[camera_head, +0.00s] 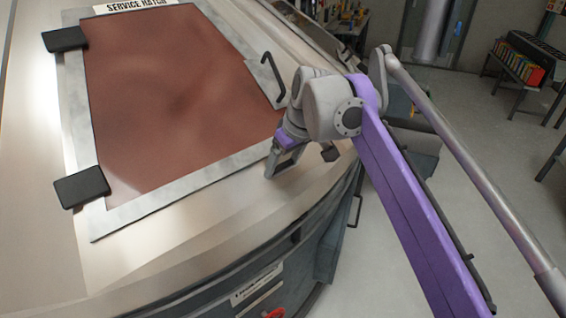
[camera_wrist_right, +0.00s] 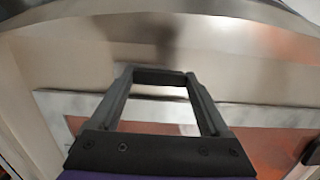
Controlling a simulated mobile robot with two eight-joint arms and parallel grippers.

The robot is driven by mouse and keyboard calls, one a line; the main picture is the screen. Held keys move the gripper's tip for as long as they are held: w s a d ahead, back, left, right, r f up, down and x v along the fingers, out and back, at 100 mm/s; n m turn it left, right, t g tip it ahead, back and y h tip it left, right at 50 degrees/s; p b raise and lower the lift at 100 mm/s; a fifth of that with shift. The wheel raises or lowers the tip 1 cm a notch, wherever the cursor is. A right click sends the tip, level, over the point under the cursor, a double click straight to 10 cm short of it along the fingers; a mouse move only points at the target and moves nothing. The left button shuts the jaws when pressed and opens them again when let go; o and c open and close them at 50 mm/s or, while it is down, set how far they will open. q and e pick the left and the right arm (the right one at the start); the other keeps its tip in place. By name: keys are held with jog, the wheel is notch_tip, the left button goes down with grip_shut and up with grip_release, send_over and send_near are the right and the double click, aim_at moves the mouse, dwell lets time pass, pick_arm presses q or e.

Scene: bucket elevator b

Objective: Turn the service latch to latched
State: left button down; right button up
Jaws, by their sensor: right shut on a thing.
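The brown service hatch (camera_head: 170,90) has a grey metal frame and lies on the sloping metal casing, with its label (camera_head: 142,5) at the top. A black bent handle (camera_head: 270,78) stands at its right edge. A small dark piece (camera_head: 330,153) shows just right of my right wrist; I cannot tell whether it is the service latch. My right gripper (camera_head: 271,173) is over the casing by the hatch's lower right corner. My left gripper is out of view.
Two black hinge blocks (camera_head: 65,40) (camera_head: 82,187) sit on the hatch's left side. The casing's front edge drops to a dark lower body with a red knob (camera_head: 274,313). Open grey floor (camera_head: 500,150) lies to the right, with a shelf of coloured items (camera_head: 520,62) beyond.

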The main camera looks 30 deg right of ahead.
jog(key=c, duration=0.3)
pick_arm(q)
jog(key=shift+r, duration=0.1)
